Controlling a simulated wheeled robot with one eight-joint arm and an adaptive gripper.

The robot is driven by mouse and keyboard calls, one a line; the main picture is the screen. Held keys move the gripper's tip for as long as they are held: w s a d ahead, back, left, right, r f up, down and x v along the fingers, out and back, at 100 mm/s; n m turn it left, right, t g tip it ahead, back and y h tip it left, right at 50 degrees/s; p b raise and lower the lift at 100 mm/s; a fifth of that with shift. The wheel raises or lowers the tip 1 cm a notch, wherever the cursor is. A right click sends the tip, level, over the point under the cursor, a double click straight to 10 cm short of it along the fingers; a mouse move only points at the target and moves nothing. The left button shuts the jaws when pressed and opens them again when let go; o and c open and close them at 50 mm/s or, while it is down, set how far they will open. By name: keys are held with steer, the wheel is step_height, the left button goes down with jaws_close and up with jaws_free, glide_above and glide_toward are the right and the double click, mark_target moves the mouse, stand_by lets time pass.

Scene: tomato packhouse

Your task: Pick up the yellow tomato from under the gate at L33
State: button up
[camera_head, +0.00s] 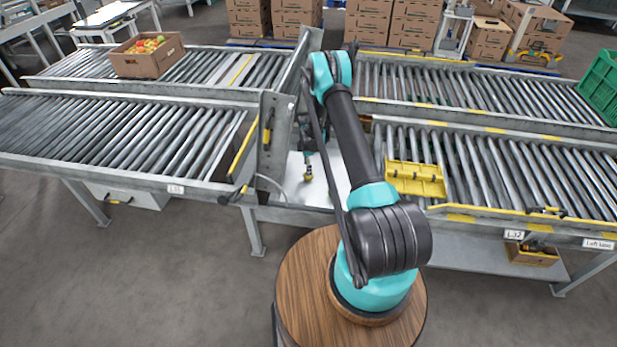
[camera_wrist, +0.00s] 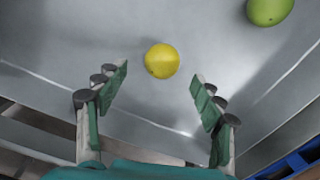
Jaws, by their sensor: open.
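In the wrist view a round yellow tomato (camera_wrist: 161,61) lies on a smooth grey metal plate (camera_wrist: 60,35). My gripper (camera_wrist: 158,80) is open and empty. The tomato is just beyond its fingertips, roughly centred between the two fingers, with no visible contact. A green tomato (camera_wrist: 269,10) lies at the upper right, outside the fingers. In the head view my arm reaches down into the gap between the roller conveyors, over the metal plate (camera_head: 310,195), beside an upright metal gate frame (camera_head: 272,150). The gripper end is small there and partly hidden by my arm.
Roller conveyors flank the gap on the left (camera_head: 110,130) and right (camera_head: 540,165). A yellow tray (camera_head: 415,180) sits on the right rollers. A cardboard box of tomatoes (camera_head: 147,62) stands at the back left. A green crate (camera_head: 600,85) is at the far right.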

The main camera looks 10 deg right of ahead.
steer(key=shift+s+f, duration=0.15)
steer(key=shift+f, duration=2.15)
steer(key=shift+c, duration=0.6)
steer(key=c, duration=0.8)
